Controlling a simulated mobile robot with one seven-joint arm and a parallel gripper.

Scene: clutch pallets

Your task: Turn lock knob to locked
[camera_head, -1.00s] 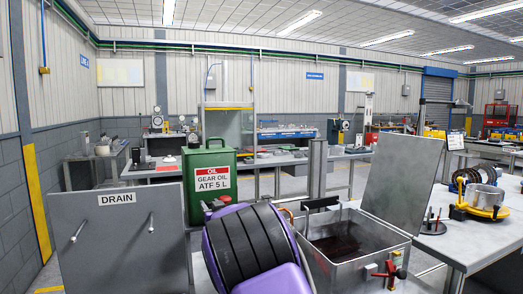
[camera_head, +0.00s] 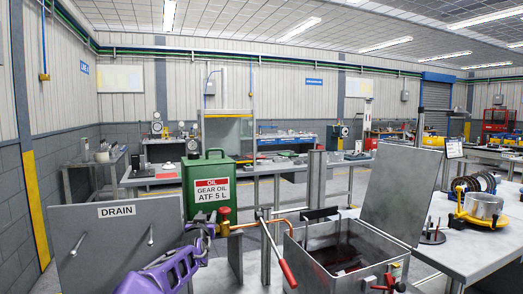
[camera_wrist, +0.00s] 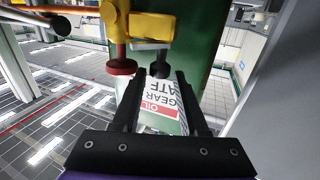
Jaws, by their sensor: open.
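My gripper (camera_wrist: 160,76) is open, with its two black fingers pointing ahead in the wrist view. A small black knob (camera_wrist: 160,69) shows between the fingertips there; whether they touch it I cannot tell. It hangs beside a red knob (camera_wrist: 121,66) on a yellow valve body (camera_wrist: 152,26). In the head view the red-topped valve (camera_head: 225,228) sits on a copper pipe (camera_head: 248,226), just right of my gripper (camera_head: 207,229). Which knob is the lock knob, and how it is set, I cannot tell for sure.
A green oil can (camera_head: 206,172) stands behind the valve. A grey DRAIN panel (camera_head: 110,245) is at left. An open metal box (camera_head: 345,262) with raised lid (camera_head: 402,188) stands at right. A lever with a red handle (camera_head: 288,273) crosses in front of it.

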